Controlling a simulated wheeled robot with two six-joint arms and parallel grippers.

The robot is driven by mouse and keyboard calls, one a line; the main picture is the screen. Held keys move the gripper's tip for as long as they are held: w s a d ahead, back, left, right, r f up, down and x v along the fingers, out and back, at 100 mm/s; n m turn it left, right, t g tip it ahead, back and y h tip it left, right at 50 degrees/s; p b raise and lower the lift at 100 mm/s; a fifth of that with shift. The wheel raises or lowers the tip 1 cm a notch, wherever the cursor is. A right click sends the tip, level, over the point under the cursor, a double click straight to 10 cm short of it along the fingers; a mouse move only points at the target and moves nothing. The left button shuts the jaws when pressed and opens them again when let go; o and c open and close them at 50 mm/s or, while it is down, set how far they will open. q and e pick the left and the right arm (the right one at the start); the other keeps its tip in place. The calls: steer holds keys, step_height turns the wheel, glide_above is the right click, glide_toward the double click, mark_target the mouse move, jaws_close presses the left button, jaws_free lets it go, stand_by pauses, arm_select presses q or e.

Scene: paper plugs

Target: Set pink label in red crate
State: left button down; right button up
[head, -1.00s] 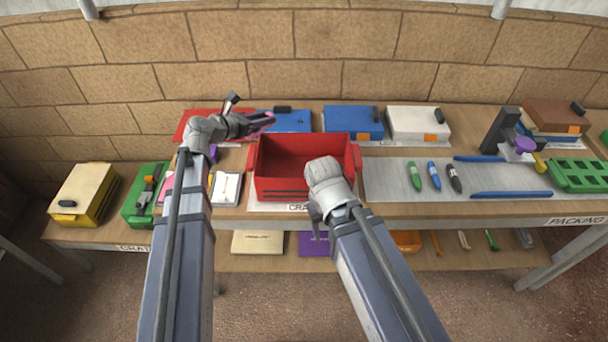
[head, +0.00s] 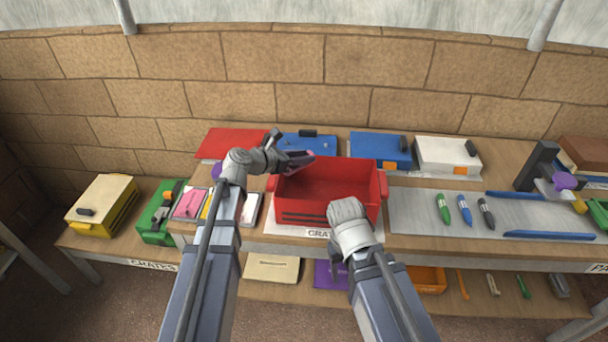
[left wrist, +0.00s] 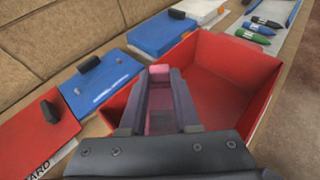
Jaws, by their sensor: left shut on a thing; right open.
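The red crate (head: 300,212) stands open on the bench in the middle of the head view; its inside looks empty where visible. It also fills the right of the left wrist view (left wrist: 232,68). My left gripper (head: 303,158) is above the crate's back left corner. It is shut on the pink label (left wrist: 160,72), which shows between the fingers in the left wrist view; in the head view the fingers mostly hide it. My right gripper (head: 338,275) points down in front of the crate, open and empty, partly hidden by its own wrist.
Blue boxes (head: 380,148) and a white box (head: 447,155) stand behind the crate. A flat red box (head: 238,143) lies at back left. Pink (head: 190,203) and white cards lie left of the crate. Several markers (head: 465,210) lie on a grey mat to the right.

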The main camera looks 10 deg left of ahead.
arm_select(q)
step_height(320, 180, down, 4)
steer(key=b, duration=0.3)
steer(key=shift+r, duration=0.2)
steer(key=shift+f+b, duration=0.1)
steer(key=shift+b, duration=0.2)
steer(key=shift+f+b, duration=0.5)
steer(key=shift+b, duration=0.05)
steer(key=c, duration=0.6)
jaws_free()
steer(key=shift+c, duration=0.2)
